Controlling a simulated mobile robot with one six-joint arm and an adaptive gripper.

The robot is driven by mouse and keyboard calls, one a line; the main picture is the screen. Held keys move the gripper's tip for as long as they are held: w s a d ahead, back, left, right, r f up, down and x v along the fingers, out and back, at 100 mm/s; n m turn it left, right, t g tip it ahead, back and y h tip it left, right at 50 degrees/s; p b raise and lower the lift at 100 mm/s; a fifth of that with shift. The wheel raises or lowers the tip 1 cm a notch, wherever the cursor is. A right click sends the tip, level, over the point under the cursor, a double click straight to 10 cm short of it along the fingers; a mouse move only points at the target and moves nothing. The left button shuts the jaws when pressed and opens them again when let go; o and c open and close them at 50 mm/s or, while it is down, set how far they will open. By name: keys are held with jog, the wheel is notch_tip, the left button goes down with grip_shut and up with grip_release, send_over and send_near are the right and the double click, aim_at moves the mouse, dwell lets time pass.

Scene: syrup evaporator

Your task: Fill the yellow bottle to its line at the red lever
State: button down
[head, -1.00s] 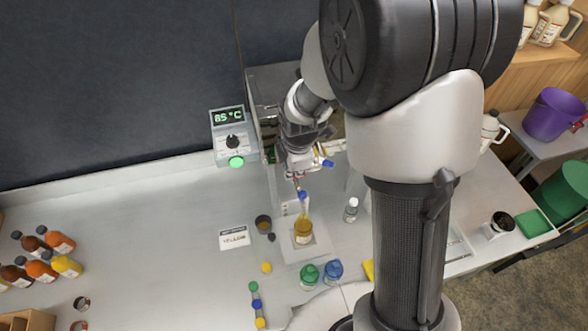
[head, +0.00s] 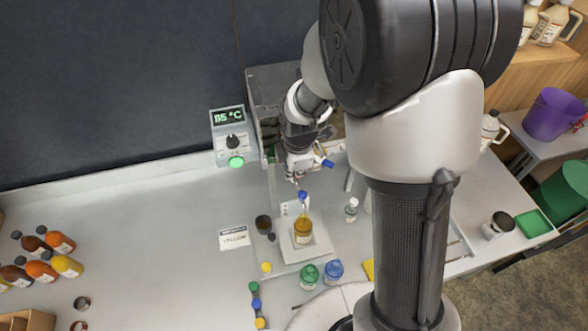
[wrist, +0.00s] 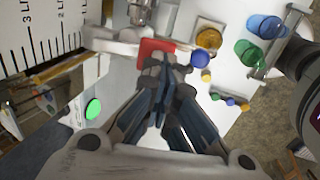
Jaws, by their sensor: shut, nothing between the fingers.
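The bottle with amber-yellow contents (head: 303,230) stands upright on a pale square plate (head: 318,248), below the tap area. It also shows in the wrist view (wrist: 208,38). I cannot read its line or its exact level. The red lever (wrist: 155,46) shows just ahead of my fingertips in the wrist view; in the head view my gripper hides it. My gripper (wrist: 160,72) is shut and empty, its tips very close to the lever; I cannot tell whether they touch. In the head view my gripper (head: 297,179) is above and behind the bottle.
A blue knob (head: 302,195) is just above the bottle. A control box (head: 229,135) reads 85 °C. A label card (head: 234,238) lies left of the plate.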

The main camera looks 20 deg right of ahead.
jog(key=shift+r, duration=0.1)
jog(key=shift+r+p, duration=0.55)
jog(key=shift+r, duration=0.35)
jog(key=w+p+v, duration=0.1)
jog(key=p+v, duration=0.3)
jog(key=v, duration=0.9)
jog(key=shift+w+r+p, duration=0.25)
jog(key=shift+r+p, duration=0.05)
jog(key=shift+r, duration=0.15)
